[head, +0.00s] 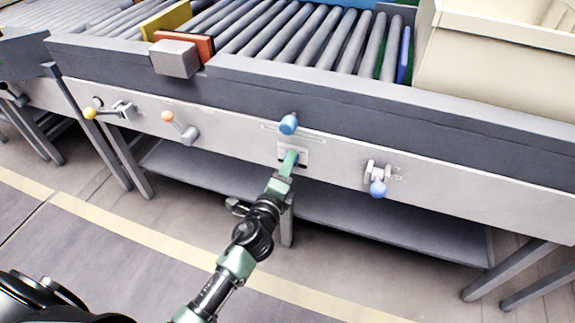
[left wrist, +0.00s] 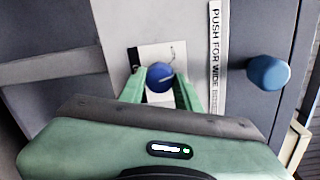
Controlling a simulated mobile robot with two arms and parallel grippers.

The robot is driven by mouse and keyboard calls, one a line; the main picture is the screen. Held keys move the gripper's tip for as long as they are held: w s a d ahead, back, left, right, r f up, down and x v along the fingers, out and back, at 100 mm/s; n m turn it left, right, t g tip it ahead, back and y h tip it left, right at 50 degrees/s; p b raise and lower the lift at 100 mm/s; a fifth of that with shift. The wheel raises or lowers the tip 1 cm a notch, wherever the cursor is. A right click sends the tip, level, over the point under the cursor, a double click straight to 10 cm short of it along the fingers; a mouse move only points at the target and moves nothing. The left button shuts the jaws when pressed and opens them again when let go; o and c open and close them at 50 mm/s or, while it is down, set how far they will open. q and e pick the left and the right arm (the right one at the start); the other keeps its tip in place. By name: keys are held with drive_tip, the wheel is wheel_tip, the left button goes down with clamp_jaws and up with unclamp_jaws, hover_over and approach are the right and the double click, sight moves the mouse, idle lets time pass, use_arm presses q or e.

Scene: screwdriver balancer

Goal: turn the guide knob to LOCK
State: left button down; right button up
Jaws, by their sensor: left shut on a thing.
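My left gripper (head: 291,158) reaches the white plate (head: 304,148) on the conveyor's front panel. In the left wrist view, its two green fingers (left wrist: 160,88) are shut on a dark blue round knob (left wrist: 159,76) in front of this plate (left wrist: 150,53). The gripper hides the held knob in the head view. A thin curved mark shows on the plate beside the knob, but no LOCK word can be read. A second blue knob (head: 288,124) sticks out just above the plate and also shows in the left wrist view (left wrist: 268,73). My right gripper is not in view.
A strip (left wrist: 216,50) reads "PUSH FOR WIDE", its end hidden. Along the panel are a yellow-tipped handle (head: 89,113), an orange-tipped handle (head: 168,116) and a blue-tipped handle (head: 378,189). A beige bin (head: 490,70) stands at upper right. A lower shelf (head: 385,228) runs underneath.

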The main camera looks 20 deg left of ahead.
use_arm(q)
drive_tip(key=n+p, duration=0.1)
drive_tip(key=n, duration=0.4)
drive_tip(key=shift+h, duration=0.3)
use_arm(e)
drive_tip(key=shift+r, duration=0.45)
use_arm(q)
drive_tip(key=shift+f+n, duration=0.1)
drive_tip(key=shift+n, duration=0.2)
drive_tip(key=c, duration=1)
unclamp_jaws()
drive_tip(key=shift+s, duration=0.1)
drive_tip(key=s, duration=0.7)
drive_tip(key=shift+s+a+r+p, duration=0.2)
drive_tip(key=shift+s+r+p, duration=0.05)
drive_tip(key=shift+s+p, duration=0.05)
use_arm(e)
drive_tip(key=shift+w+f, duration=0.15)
